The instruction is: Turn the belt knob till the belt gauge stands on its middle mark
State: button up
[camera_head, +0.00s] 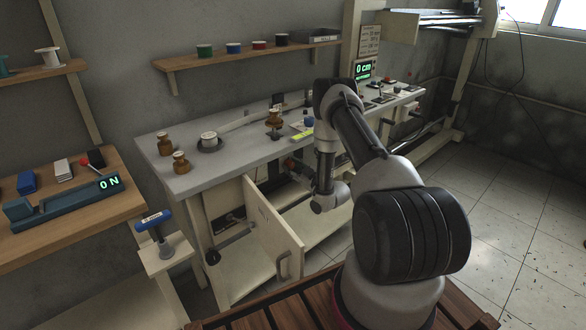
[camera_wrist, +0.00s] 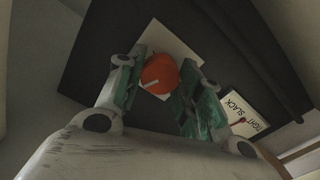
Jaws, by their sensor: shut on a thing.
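The belt knob (camera_wrist: 160,72) is a round orange-red knob with a white pointer line, on a pale square plate against a dark panel, in the wrist view. My gripper (camera_wrist: 163,80) has its green-padded fingers on either side of the knob and is shut on it. The belt gauge (camera_wrist: 236,108) is a small white plate right of the knob, lettered SLACK and TIGHT, with a small red needle. Part of the gauge is near my right finger, and its middle mark is too small to make out.
An open cabinet door (camera_head: 272,228) stands below the grey workbench (camera_head: 228,165). A stand with a blue-handled tool (camera_head: 154,221) is at the left.

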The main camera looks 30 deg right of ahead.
jog(key=m, duration=0.6)
jog(key=shift+f+m, duration=0.1)
jog(key=shift+m, duration=0.2)
dwell(0.5)
jog(key=o, duration=1)
jog(key=shift+o, duration=0.2)
jog(key=v, duration=1.2)
